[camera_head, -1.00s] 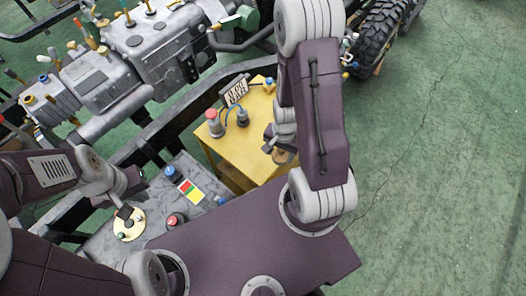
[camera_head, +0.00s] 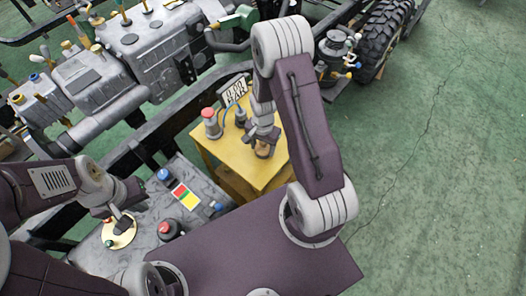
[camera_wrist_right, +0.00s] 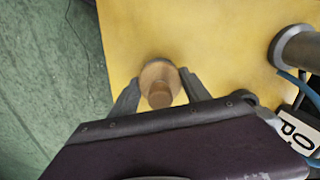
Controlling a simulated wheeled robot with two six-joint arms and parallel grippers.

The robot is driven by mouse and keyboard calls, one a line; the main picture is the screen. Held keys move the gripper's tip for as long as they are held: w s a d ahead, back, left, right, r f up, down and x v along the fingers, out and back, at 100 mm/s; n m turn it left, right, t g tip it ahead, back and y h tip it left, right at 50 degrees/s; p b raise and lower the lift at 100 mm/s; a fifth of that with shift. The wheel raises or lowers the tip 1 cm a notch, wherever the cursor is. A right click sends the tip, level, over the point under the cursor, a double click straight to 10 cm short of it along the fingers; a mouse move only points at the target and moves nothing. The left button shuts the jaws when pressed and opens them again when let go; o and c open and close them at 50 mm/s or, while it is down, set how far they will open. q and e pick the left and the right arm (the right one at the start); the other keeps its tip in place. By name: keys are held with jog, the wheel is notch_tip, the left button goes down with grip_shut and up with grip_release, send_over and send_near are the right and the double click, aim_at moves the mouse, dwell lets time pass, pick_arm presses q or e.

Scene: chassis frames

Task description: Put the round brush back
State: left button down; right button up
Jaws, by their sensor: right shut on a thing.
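The round brush, with a wooden round head and a stubby handle, is between the fingers of my right gripper (camera_wrist_right: 160,92) in the right wrist view. The brush (camera_wrist_right: 158,72) is over the yellow table top (camera_wrist_right: 215,40); I cannot tell whether it touches it. In the head view the brush (camera_head: 263,150) shows small below my right gripper (camera_head: 262,138). My right gripper is shut on it. My left gripper (camera_head: 120,222) is above a pale round disc on the grey bench at the left; its finger gap is too small to make out.
On the yellow table stand a red-topped cylinder (camera_head: 211,125), a dark fitting with a blue cable (camera_head: 240,117) and a lettered sign (camera_head: 234,91). The grey bench (camera_head: 188,220) holds knobs and a coloured card (camera_head: 185,196). A chassis with engine (camera_head: 158,45) lies behind. Green floor at right is open.

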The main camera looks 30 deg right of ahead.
jog(key=shift+f, duration=0.5)
jog(key=o, duration=1.3)
